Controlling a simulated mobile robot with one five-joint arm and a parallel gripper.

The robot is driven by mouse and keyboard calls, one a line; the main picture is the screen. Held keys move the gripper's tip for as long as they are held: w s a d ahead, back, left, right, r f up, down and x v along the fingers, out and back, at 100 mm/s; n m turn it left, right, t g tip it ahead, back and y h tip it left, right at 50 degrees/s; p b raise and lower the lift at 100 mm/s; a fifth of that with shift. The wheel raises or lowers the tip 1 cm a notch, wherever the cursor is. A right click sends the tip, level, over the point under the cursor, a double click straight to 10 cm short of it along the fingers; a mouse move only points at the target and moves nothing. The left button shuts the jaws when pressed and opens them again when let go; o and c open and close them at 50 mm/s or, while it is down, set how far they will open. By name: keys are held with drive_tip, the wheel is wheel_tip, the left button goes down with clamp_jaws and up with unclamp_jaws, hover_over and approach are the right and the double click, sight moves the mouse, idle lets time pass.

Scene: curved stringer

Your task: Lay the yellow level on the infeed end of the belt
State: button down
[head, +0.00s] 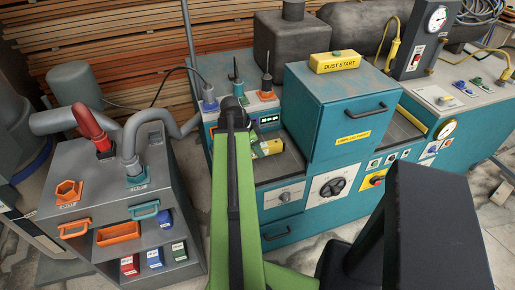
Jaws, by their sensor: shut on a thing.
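My gripper (236,114) is at the far end of my raised green arm, over the left part of the teal machine. My own arm and wrist hide most of its fingers. It is shut on the yellow level (268,148), whose yellow and pale end sticks out to the right of the arm. The level is over or on the dark belt (284,165), left of the machine's tall housing; I cannot tell whether it touches the belt. The belt also shows right of the housing, beside a yellow strip (415,117).
The tall teal housing (335,120) carries a yellow DUST START box (334,62). A grey cabinet (120,205) with hoses and orange holders stands at the left. Timber is stacked behind.

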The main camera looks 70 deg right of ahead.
drive_tip(key=shift+f+b, duration=0.5)
drive_tip(key=shift+f, duration=0.1)
idle(0.3)
drive_tip(key=c, duration=1)
unclamp_jaws()
drive_tip(key=shift+o, duration=0.2)
drive_tip(key=shift+r, duration=0.1)
drive_tip(key=p+v, duration=1.6)
drive_tip(key=v, duration=0.1)
drive_tip(key=shift+w, duration=0.15)
